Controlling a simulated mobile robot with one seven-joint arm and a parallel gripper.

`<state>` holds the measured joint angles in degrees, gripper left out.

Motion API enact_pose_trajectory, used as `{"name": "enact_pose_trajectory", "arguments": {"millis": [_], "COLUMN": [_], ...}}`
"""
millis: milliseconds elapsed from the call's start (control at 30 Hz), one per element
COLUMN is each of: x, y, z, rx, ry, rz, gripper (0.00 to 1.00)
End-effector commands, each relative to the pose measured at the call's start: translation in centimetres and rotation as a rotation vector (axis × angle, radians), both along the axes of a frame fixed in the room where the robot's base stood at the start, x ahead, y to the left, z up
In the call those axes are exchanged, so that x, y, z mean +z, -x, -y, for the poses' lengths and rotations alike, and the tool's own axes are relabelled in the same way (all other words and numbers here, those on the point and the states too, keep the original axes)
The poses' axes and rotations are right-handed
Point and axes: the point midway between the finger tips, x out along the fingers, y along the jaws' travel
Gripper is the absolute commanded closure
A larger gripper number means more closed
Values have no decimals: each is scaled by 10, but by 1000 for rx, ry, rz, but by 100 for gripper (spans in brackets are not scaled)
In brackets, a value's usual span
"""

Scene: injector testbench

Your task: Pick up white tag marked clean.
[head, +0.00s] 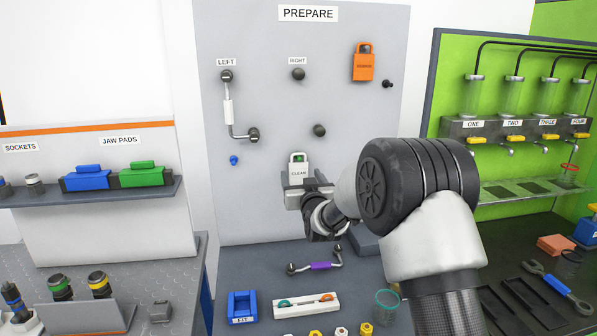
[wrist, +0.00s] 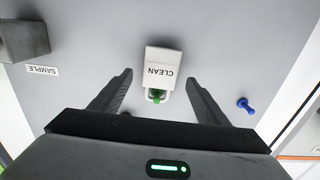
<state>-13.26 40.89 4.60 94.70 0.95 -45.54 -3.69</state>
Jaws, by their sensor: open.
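The white tag marked CLEAN (head: 298,171) hangs on the grey board, low and near its middle, on a green peg. In the wrist view the white tag (wrist: 160,68) shows upside down, with the green peg (wrist: 157,97) at its hanging end. My gripper (head: 308,190) is in front of the tag in the head view and covers its lower part. In the wrist view my gripper (wrist: 160,82) is open, with one finger on each side of the tag. Gaps show between the fingers and the tag, and nothing is held.
An orange tag (head: 363,66) hangs at the upper right of the grey board (head: 270,110). Dark knobs and a white-handled link (head: 228,110) are above left. A blue peg (head: 234,160) sticks out left of the tag. A purple-handled link (head: 320,266) and blue tray (head: 243,306) lie below.

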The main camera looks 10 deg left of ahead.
Motion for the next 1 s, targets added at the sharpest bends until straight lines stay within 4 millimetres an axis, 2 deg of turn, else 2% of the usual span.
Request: {"name": "enact_pose_trajectory", "arguments": {"millis": [100,200,467,700,733,1000], "x": [0,0,0,0,0,2], "y": [-18,-26,-28,-28,-28,-28], "z": [-6,-8,-8,-8,-8,-8], "rx": [0,0,0,0,0,0], "ry": [0,0,0,0,0,0], "rz": [0,0,0,0,0,1], "gripper": [31,31,31,72,75,75]}}
